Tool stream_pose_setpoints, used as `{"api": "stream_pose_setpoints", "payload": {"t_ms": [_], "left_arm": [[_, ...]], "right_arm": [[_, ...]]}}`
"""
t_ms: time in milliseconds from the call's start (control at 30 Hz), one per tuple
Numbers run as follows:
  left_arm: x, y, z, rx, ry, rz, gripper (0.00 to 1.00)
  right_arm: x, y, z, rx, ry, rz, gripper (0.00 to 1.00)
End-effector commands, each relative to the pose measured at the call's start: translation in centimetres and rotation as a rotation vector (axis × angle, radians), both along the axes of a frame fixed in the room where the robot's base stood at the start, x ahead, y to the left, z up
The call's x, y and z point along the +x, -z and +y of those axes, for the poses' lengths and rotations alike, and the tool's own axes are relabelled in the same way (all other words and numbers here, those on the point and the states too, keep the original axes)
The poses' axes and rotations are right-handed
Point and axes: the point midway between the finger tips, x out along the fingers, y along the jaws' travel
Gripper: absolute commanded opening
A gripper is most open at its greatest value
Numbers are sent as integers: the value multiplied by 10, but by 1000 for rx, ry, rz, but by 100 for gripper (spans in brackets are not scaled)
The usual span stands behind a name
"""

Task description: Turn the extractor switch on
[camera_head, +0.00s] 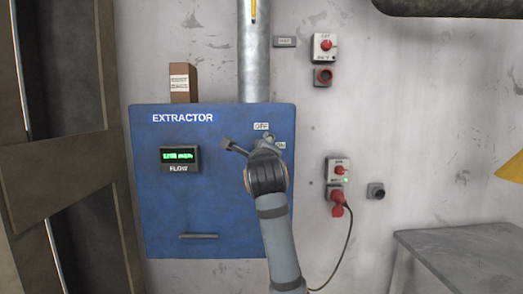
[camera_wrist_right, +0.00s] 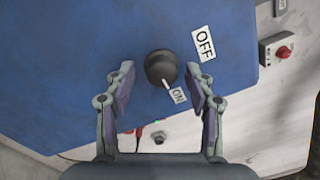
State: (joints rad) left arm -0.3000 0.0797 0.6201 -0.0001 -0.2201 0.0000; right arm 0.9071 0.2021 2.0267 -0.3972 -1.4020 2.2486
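The blue extractor box (camera_head: 200,235) is on the wall, with an OFF label (camera_head: 262,126) and an ON label (camera_head: 280,145) at its upper right. In the right wrist view the round dark switch knob (camera_wrist_right: 161,66) has a white pointer mark directed at the ON label (camera_wrist_right: 178,96); the OFF label (camera_wrist_right: 204,44) is up and to the right. My right gripper (camera_wrist_right: 160,78) is open, with its fingers on both sides of the knob and visible gaps to it. In the head view my right gripper (camera_head: 250,146) covers part of the switch area. My left gripper is out of view.
A flow display (camera_head: 180,157) glows green on the box, above a handle (camera_head: 198,236). A metal pipe (camera_head: 254,60) rises above the box. Red-knobbed switch boxes (camera_head: 325,45) (camera_head: 339,170) and a cabled plug are to the right. A grey table (camera_head: 460,250) stands at lower right.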

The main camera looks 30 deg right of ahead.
Motion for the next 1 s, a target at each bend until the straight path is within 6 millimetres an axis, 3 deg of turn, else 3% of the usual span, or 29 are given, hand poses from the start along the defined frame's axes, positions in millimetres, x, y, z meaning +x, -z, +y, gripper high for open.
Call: {"api": "stream_pose_setpoints", "payload": {"t_ms": [233, 600, 1000], "left_arm": [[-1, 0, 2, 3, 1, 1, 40], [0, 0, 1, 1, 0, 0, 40], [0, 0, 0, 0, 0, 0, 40]], "right_arm": [[-6, -1, 4, -1, -1, -3, 54], [-78, 3, 49, 8, -7, -4, 54], [-102, 4, 63, 0, 0, 0, 54]]}}
